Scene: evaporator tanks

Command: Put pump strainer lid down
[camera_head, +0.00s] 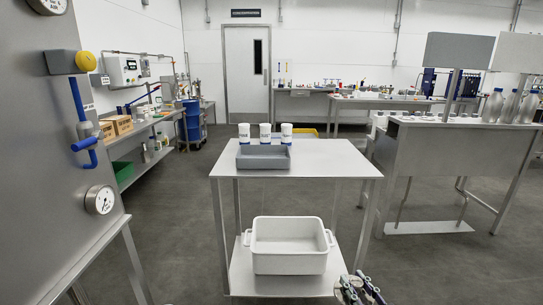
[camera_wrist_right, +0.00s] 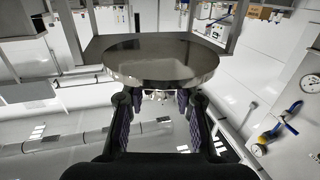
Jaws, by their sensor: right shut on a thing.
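A round, glossy dark disc with a bright metal rim, which looks like the pump strainer lid (camera_wrist_right: 160,62), fills the upper middle of the right wrist view. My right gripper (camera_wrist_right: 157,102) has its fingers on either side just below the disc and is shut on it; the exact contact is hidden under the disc. In the head view my right gripper (camera_head: 362,291) shows only partly at the bottom edge, in front of the steel table (camera_head: 330,165). What it holds is hard to make out there. My left gripper is not in view.
A grey tray (camera_head: 263,162) and three white tubs (camera_head: 265,132) stand at the table's back left; its right part is bare. A white basin (camera_head: 289,262) is on the lower shelf. A steel tank (camera_head: 45,190) with a gauge stands left, a sink bench (camera_head: 450,150) right.

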